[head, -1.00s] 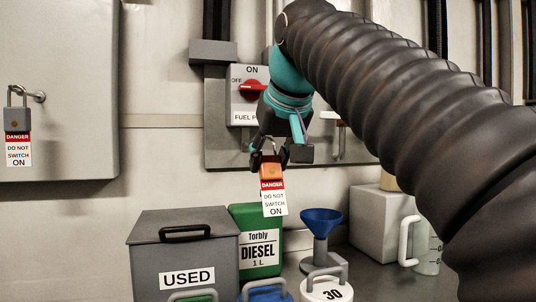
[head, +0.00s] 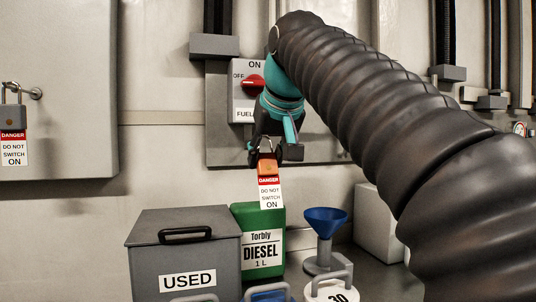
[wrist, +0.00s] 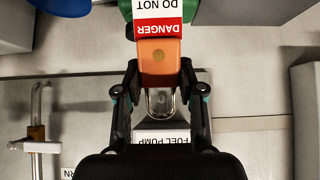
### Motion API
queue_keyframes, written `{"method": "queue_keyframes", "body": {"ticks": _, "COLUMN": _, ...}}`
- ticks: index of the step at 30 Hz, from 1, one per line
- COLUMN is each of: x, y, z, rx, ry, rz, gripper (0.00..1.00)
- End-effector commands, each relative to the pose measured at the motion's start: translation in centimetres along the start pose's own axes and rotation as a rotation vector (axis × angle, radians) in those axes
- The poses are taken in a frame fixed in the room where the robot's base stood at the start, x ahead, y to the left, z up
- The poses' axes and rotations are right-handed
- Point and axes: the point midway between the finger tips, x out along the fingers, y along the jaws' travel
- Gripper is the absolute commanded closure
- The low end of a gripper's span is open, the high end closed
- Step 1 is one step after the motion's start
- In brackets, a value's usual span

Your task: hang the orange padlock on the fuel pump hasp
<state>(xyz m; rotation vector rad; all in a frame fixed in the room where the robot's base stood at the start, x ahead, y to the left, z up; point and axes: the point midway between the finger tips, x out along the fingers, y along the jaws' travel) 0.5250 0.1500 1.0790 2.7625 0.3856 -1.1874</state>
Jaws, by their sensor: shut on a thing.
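The orange padlock (head: 268,168) hangs in my gripper (head: 266,150), with a red and white DANGER tag (head: 270,192) below it. In the wrist view the padlock body (wrist: 159,62) sits between the two fingers of my gripper (wrist: 158,85), and its metal shackle (wrist: 160,102) shows beyond it. The fuel pump switch box (head: 247,92), with a red knob (head: 252,85) and a partly covered label, is on the wall just above and behind my gripper. In the wrist view the FUEL PUMP label (wrist: 162,138) lies past the shackle. I cannot make out the fuel pump hasp; my gripper and arm cover that area.
A grey USED box (head: 186,262), a green diesel can (head: 262,240) and a blue funnel (head: 325,218) stand below my gripper. A grey padlock (head: 12,117) with a tag hangs on the cabinet at the left. The wall between cabinet and switch panel is clear.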

Motion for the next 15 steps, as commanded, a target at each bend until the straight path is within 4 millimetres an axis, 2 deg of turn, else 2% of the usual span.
{"method": "queue_keyframes", "body": {"ticks": 15, "x": 2.0, "y": 0.0, "z": -1.8, "rx": 0.000, "ry": 0.001, "rz": -0.001, "gripper": 1.00}}
